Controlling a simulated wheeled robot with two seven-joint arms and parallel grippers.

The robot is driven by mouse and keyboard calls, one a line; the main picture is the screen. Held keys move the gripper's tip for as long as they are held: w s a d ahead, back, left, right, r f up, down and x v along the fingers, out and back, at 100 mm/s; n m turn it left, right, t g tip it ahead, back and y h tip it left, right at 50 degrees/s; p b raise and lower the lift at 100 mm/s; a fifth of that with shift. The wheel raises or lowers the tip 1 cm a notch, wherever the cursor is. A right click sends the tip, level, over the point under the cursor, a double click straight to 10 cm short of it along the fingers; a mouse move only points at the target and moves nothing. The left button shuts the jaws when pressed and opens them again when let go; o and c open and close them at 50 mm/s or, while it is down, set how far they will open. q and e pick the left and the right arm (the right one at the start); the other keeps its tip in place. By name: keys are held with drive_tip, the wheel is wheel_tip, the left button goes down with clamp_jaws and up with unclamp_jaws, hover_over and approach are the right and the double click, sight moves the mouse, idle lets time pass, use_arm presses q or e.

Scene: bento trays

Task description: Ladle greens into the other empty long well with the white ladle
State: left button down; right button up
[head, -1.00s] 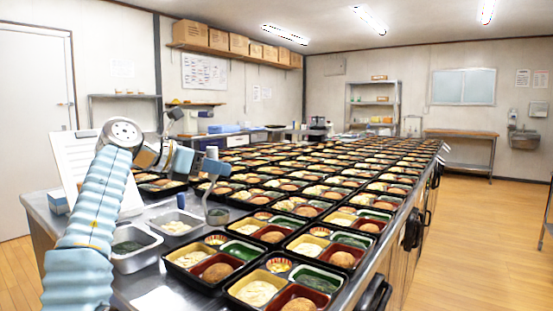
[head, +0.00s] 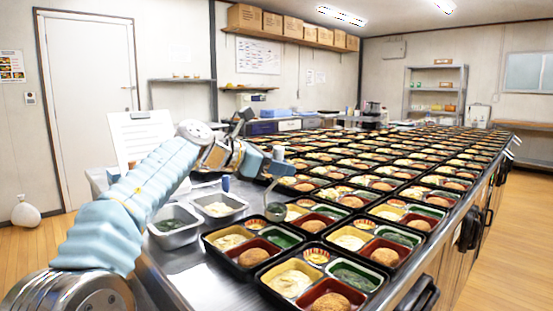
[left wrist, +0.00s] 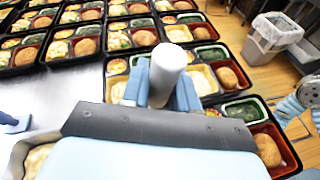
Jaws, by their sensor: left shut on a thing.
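My left gripper (head: 268,168) is shut on the white ladle's handle (head: 278,153). The pale handle end stands between the fingers in the left wrist view (left wrist: 167,65). The ladle's bowl (head: 275,211) hangs below, at the far edge of the near-left bento tray (head: 235,272); dark green shows in it. That tray's long green well (head: 280,237) looks bare green. The near-right tray's long well (head: 352,276) holds dark greens. A steel pan of greens (head: 172,220) stands left of the trays. My right gripper is out of view.
A second steel pan (head: 217,208) with pale food stands beside the greens pan. Rows of filled bento trays cover the steel counter to the back. A white sheet on a stand (head: 140,135) is behind my left arm. Bare counter (head: 185,265) shows at front left.

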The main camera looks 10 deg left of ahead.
use_arm(q)
drive_tip(key=shift+s+d+f+m+t+y+b, duration=0.25)
drive_tip(key=shift+s+d+f+m+t+b, duration=0.55)
drive_tip(key=shift+s+d+f+m+b, duration=0.65)
drive_tip(key=shift+s+d+f+m+t+y+b, duration=0.3)
drive_tip(key=shift+s+d+f+m+t+b, duration=0.7)
drive_tip(key=shift+m, duration=0.9)
drive_tip(key=shift+s+d+f+m+t+y+b, duration=0.25)
drive_tip(key=shift+s+d+f+m+t+b, duration=0.35)
drive_tip(key=shift+s+d+f+m+b, duration=0.7)
drive_tip(key=shift+s+a+f+m+p, duration=0.15)
drive_tip(key=shift+a+m+p, duration=0.1)
drive_tip(key=shift+m+p, duration=0.1)
